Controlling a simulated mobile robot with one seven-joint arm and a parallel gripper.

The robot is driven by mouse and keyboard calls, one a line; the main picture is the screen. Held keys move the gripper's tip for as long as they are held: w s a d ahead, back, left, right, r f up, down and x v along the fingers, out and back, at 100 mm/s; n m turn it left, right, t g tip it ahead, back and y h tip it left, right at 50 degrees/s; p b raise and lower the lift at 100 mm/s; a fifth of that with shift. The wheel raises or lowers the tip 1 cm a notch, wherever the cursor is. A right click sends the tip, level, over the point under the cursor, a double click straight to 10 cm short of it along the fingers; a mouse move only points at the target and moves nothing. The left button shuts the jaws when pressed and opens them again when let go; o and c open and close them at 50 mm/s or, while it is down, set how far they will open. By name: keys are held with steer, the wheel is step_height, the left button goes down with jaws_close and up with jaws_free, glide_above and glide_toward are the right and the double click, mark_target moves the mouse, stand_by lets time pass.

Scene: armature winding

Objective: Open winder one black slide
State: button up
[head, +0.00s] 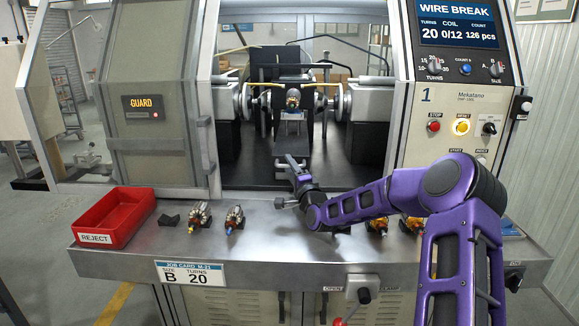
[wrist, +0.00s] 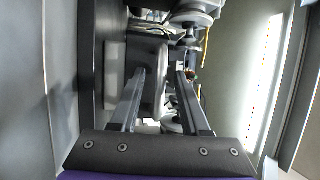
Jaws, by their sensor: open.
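Winder one (head: 460,100) stands open-fronted behind the grey bench. Inside, a dark block, apparently the black slide (head: 291,147), sits in the middle below a small armature (head: 292,98) between two round metal heads. I cannot tell for certain how far the slide is open. My gripper (head: 284,182) is open and empty above the bench's back edge, in front of and below the slide. In the wrist view my gripper (wrist: 163,76) has its two fingers spread. A dark grey rounded block (wrist: 152,62) shows behind and between the fingers, with no clear contact.
A red reject tray (head: 113,218) stands on the bench at left, with two armatures (head: 214,218) beside it. More armatures (head: 413,224) lie behind my arm at right. The guard panel (head: 160,115) is left of the opening. An open/close lever (head: 361,293) is on the bench front.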

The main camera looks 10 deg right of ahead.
steer(key=shift+w, duration=0.3)
jaws_close()
stand_by(1.3)
